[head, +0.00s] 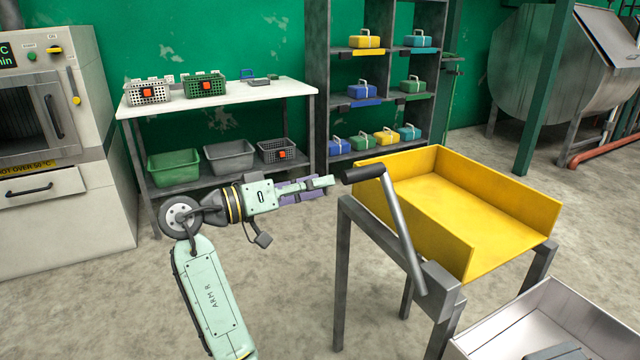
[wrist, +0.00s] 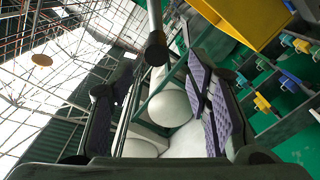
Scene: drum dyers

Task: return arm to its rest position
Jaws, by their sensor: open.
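My gripper (head: 318,187) is at the end of my pale green arm, near the middle of the head view. It points right toward the black grip of a grey lever (head: 400,230) on the stand of a yellow tray (head: 505,215). Its jaws are apart and nothing shows between them as held. In the wrist view, the purple-padded fingers of my gripper (wrist: 155,110) stand apart. The black end of the lever (wrist: 156,48) shows ahead between them. I cannot tell the exact gap between fingertips and lever grip.
A white table (head: 240,98) with baskets stands behind the arm. A shelf (head: 318,80) holds several coloured boxes. An oven (head: 50,130) is at the left. A metal bin (head: 570,310) is at the lower right. The floor left of the stand is clear.

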